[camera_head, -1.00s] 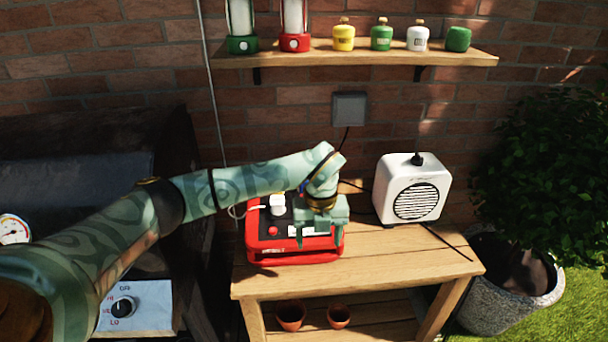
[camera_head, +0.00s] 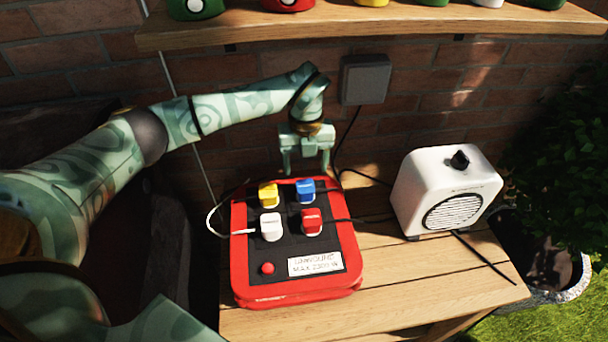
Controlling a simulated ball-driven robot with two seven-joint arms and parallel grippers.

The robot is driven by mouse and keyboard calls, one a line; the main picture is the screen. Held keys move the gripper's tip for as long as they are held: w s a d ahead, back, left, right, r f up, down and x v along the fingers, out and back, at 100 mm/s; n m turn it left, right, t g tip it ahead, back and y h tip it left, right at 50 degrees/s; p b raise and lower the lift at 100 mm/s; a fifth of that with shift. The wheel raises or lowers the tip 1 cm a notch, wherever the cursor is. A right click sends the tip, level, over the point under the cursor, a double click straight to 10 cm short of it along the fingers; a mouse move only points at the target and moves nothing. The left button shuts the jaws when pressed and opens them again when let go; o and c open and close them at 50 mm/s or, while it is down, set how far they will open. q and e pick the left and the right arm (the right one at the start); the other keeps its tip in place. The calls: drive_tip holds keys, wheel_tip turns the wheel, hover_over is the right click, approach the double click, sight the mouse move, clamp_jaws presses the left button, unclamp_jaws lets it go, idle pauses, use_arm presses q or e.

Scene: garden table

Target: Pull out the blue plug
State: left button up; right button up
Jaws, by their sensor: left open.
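The blue plug (camera_head: 306,191) sits in the back right socket of a red power box with a black top (camera_head: 240,268). A yellow plug (camera_head: 268,194) is to its left, a white plug (camera_head: 271,227) sits front left and a red plug (camera_head: 312,221) front right. My left gripper (camera_head: 306,171) is open and empty, fingers pointing down. It appears just behind and above the blue plug, apart from it. My right gripper is not seen.
The box stands on a wooden table (camera_head: 400,285). A white speaker-like unit (camera_head: 447,192) stands to the right. A grey wall box (camera_head: 366,79) and a shelf (camera_head: 370,30) are behind. Cables run around the box's back and sides.

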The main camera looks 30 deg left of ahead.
sight(305, 186)
use_arm(q)
drive_tip(key=shift+r, duration=0.15)
drive_tip(key=shift+f+b, duration=0.75)
drive_tip(key=shift+f, duration=0.15)
wheel_tip(305, 186, down, 6)
drive_tip(key=b, duration=0.3)
drive_tip(key=shift+f+b, duration=0.2)
drive_tip(key=shift+b, duration=0.2)
drive_tip(key=shift+f, duration=0.5)
drive_tip(key=shift+r, duration=0.1)
drive_tip(key=shift+p, duration=0.55)
